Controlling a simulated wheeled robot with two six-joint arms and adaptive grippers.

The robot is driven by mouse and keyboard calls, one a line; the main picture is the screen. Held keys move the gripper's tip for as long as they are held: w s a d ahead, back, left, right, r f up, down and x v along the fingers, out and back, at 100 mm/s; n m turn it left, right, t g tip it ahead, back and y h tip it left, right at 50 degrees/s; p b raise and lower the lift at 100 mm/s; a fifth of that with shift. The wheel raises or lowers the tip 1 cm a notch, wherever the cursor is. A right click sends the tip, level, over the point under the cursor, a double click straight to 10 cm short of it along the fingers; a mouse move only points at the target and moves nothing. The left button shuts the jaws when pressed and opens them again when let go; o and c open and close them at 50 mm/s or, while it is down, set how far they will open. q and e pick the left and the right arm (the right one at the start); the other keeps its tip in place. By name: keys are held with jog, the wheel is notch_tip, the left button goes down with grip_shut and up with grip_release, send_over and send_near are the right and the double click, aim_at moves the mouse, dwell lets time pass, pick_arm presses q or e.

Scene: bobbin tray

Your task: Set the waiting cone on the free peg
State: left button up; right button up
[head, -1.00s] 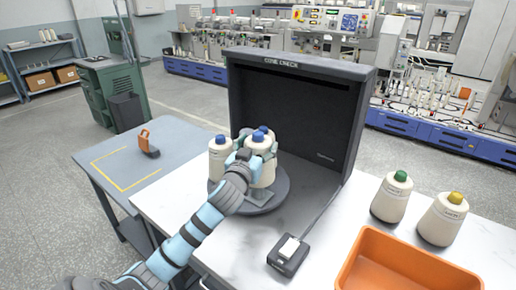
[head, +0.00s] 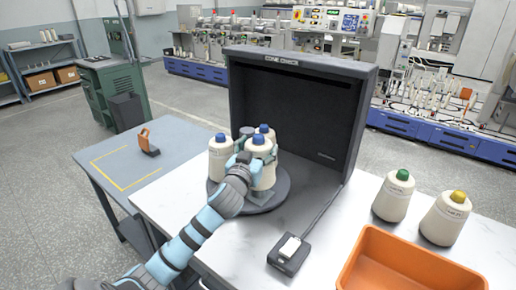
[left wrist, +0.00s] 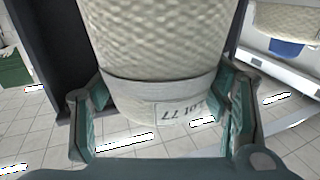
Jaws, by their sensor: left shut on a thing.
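A white cone with a blue top (head: 262,170) stands upright at the front of the dark round turntable (head: 270,203). My left gripper (head: 257,158) is shut on this cone. In the left wrist view, its two fingers flank the cone's body (left wrist: 160,50), which has a grey band and a label. Another blue-topped cone (head: 220,162) stands on the turntable's left side, and a third (head: 265,130) shows partly behind the held one. I cannot tell whether the held cone's base touches the turntable, and no bare peg shows clearly. My right gripper is out of view.
A dark open booth (head: 366,120) stands behind the turntable. A green-topped cone (head: 391,200) and a yellow-topped cone (head: 444,220) stand at the right, by an orange bin (head: 350,272). A small switch box (head: 286,262) sits in front. A grey side table (head: 170,140) is at the left.

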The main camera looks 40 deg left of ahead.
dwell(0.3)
pick_arm(q)
jog(key=shift+f+b, duration=1)
jog(key=shift+f, duration=0.5)
jog(key=shift+f+b, duration=0.6)
jog(key=shift+f, duration=0.2)
jog(key=o, duration=2)
jog(key=shift+s+f, duration=0.1)
jog(key=shift+s, duration=0.05)
jog(key=v, duration=1.2)
